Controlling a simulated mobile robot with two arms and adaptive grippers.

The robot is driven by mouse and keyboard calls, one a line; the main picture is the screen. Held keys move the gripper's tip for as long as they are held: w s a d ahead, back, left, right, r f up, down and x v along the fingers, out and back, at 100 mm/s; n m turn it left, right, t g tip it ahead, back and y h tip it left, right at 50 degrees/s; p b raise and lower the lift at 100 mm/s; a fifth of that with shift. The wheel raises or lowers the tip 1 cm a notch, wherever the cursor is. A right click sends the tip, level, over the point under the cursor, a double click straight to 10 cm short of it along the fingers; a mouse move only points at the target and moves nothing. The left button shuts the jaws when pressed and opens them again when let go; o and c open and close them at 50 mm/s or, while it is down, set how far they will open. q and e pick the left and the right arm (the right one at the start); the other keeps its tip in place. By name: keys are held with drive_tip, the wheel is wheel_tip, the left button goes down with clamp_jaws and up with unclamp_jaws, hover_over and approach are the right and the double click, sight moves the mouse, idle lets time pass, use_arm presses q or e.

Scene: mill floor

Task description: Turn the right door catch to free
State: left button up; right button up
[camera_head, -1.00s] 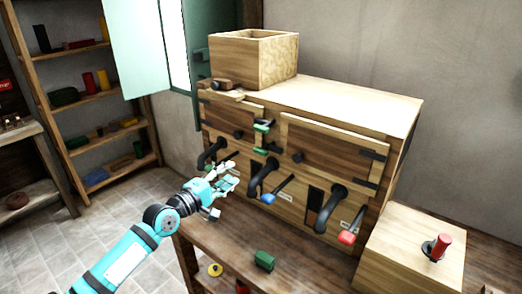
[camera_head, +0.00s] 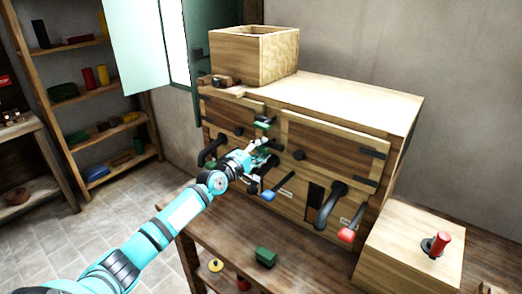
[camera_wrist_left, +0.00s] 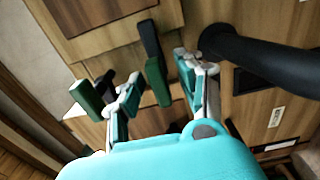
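The wooden cabinet (camera_head: 350,95) has two doors, with green-and-black catches near the gap between them. The upper green catch (camera_head: 262,124) shows above my left gripper (camera_head: 266,155); the lower one is mostly hidden behind the fingers. In the left wrist view, my left gripper (camera_wrist_left: 162,92) is open. One green catch (camera_wrist_left: 157,82) lies between its two fingers. Contact with it cannot be told. A second green piece (camera_wrist_left: 86,101) is beside the left finger, outside the grip. Which of these is the right door catch is unclear. My right gripper is not in view.
A thick black curved pipe (camera_wrist_left: 262,52) runs close to my right finger in the wrist view. A blue-tipped lever (camera_head: 267,196) and a red-tipped lever (camera_head: 347,236) stick out below. A green block (camera_head: 265,257) lies on the bench. An open wooden box (camera_head: 240,62) stands on top.

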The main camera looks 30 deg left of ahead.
use_arm(q)
drive_tip(key=shift+c, duration=0.4)
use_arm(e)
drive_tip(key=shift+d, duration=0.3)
use_arm(q)
clamp_jaws()
drive_tip(key=shift+f+m, duration=0.15)
drive_tip(key=shift+m, duration=0.15)
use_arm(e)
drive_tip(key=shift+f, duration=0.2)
use_arm(q)
drive_tip(key=m+b, duration=0.1)
drive_tip(key=m, duration=0.1)
drive_tip(key=shift+f+m+b, duration=0.1)
drive_tip(key=shift+m+b, duration=0.25)
drive_tip(key=shift+m, duration=0.05)
drive_tip(key=m+b, duration=0.1)
drive_tip(key=m, duration=0.2)
drive_tip(key=shift+m, duration=0.3)
drive_tip(key=m+b, duration=0.1)
drive_tip(key=m, duration=0.2)
drive_tip(key=shift+m, duration=1.8)
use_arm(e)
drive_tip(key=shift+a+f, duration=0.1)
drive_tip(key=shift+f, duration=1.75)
